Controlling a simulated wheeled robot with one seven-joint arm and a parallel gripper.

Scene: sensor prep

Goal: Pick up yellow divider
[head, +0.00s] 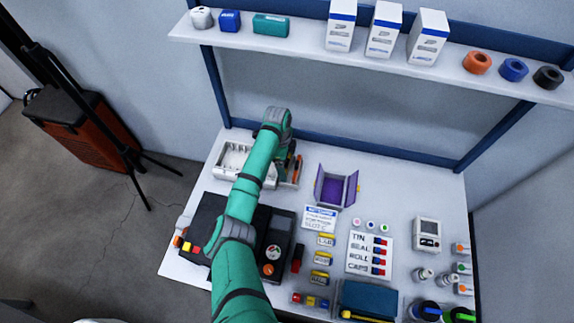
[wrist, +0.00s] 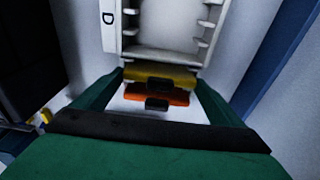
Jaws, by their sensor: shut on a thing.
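The yellow divider (wrist: 180,76) shows in the wrist view as a flat bar with a dark tab, between the tips of my two green fingers. My gripper (wrist: 160,82) is shut on it, with one finger at each end. An orange divider (wrist: 178,97), also with a dark tab, shows just below it in the picture. In the head view my gripper (head: 287,165) is over the back left of the table, beside the white slotted tray (head: 222,172). The yellow divider is hidden by my arm there; the orange divider (head: 297,170) shows at the gripper's right.
The slotted tray (wrist: 113,40) fills the top of the wrist view. A purple-lined open box (head: 335,188) stands right of my gripper. A dark case (head: 207,215), a black meter (head: 275,247) and labelled cards lie in front. The back right of the table is clear.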

